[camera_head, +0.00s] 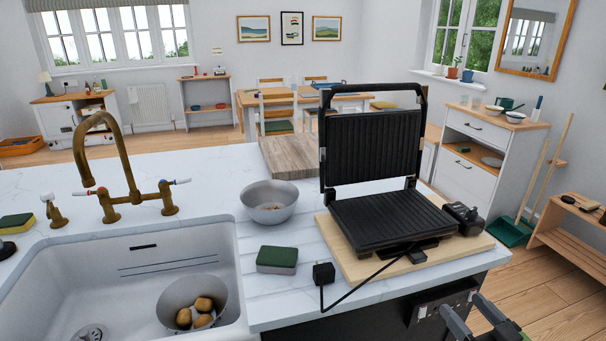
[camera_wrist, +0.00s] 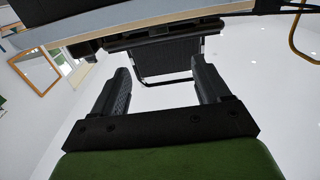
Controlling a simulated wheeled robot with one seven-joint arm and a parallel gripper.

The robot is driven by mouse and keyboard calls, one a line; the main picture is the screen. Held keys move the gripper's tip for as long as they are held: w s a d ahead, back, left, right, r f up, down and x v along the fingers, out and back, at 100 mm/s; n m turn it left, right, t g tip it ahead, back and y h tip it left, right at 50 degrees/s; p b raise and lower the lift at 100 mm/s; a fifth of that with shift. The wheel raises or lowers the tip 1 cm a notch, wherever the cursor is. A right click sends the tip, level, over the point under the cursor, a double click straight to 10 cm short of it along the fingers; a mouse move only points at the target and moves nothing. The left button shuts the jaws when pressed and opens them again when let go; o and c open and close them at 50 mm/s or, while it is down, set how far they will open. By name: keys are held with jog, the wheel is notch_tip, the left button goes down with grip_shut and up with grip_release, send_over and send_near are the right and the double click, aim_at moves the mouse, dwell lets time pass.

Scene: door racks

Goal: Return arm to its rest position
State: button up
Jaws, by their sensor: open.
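My gripper (camera_head: 473,316) is at the bottom right of the head view, in front of the counter and below the grill. The wrist view shows my gripper (camera_wrist: 162,90) with its two dark fingers wide apart and nothing between them. The black contact grill (camera_head: 378,222) stands on a wooden board (camera_head: 352,264) with its lid raised. In the wrist view the grill (camera_wrist: 165,58) shows beyond the fingers, apart from them. Most of my arm is outside the head view.
The counter edge and a socket panel (camera_head: 440,303) are close to my gripper. A power plug (camera_head: 323,273), a sponge (camera_head: 277,260) and a metal bowl (camera_head: 268,203) sit on the counter (camera_head: 215,180). Open wooden floor (camera_head: 545,290) lies to the right, before a low wooden rack (camera_head: 570,238).

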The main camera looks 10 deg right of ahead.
jog(key=w+a+r+n+g+y+p, duration=0.1)
jog(key=w+a+n+g+y+p, duration=0.15)
jog(key=a+g, duration=0.55)
jog(key=w+a+r+n+g+y+p, duration=0.1)
jog(key=a+n+g+y+p, duration=0.15)
jog(key=a, duration=0.95)
jog(key=s+a+r+m+g+h+p, duration=0.1)
jog(key=s+a+r+m+h+p, duration=0.1)
jog(key=s+r, duration=0.5)
jog(key=s+a+r+m+g+h+p, duration=0.1)
jog(key=s+a+r+m+h+p, duration=0.2)
jog(key=s+r, duration=0.4)
jog(key=shift+a+r+h, duration=0.2)
jog(key=shift+a+h, duration=0.1)
jog(key=shift+a, duration=0.4)
